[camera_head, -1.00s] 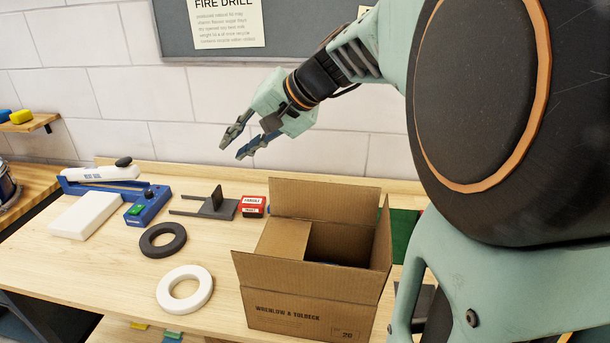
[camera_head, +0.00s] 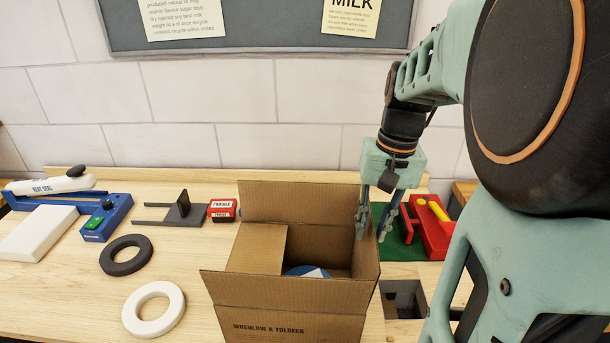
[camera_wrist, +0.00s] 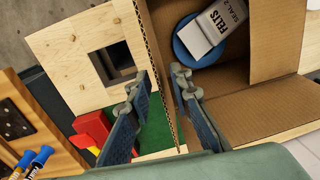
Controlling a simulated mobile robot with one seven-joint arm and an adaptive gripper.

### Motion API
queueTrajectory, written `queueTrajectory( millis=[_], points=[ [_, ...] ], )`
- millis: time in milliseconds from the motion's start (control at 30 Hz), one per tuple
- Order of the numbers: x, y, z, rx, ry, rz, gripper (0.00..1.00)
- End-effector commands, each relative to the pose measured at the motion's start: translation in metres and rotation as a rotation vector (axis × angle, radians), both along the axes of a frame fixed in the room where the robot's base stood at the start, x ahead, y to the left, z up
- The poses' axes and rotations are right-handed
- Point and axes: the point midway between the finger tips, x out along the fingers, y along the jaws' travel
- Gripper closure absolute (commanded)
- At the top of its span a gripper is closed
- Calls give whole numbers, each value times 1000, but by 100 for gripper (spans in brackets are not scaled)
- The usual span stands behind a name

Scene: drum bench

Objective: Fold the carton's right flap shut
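The open cardboard carton (camera_head: 290,325) stands at the bench front. Its right flap (camera_head: 367,255) stands up at the right side; in the wrist view, the flap (camera_wrist: 160,60) shows nearly edge-on. My gripper (camera_head: 372,228) points down over this flap. Its fingers are apart, one inside the carton and one outside, with the flap between them; in the wrist view, the gripper (camera_wrist: 158,85) shows a gap between fingers and cardboard, though contact lower down is hard to tell. The back flap (camera_head: 300,204) is upright, the front flap (camera_head: 285,292) leans outward, and the left panel (camera_head: 258,250) slants inward.
Inside the carton lie a blue round item (camera_wrist: 190,42) and a white labelled "FELTS" pack (camera_wrist: 215,28). A red device with a yellow handle (camera_head: 432,225) stands close right on a green mat (camera_head: 395,243).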

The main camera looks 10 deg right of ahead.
Motion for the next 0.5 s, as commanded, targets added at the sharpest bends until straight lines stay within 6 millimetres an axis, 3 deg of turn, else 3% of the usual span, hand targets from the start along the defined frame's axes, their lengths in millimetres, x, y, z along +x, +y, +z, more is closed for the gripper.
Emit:
queueTrajectory(
  millis=[200,500],
  points=[
    [1,4,-38,1,1,0,80],
    [2,5,-56,0,-2,0,80]
  ],
)
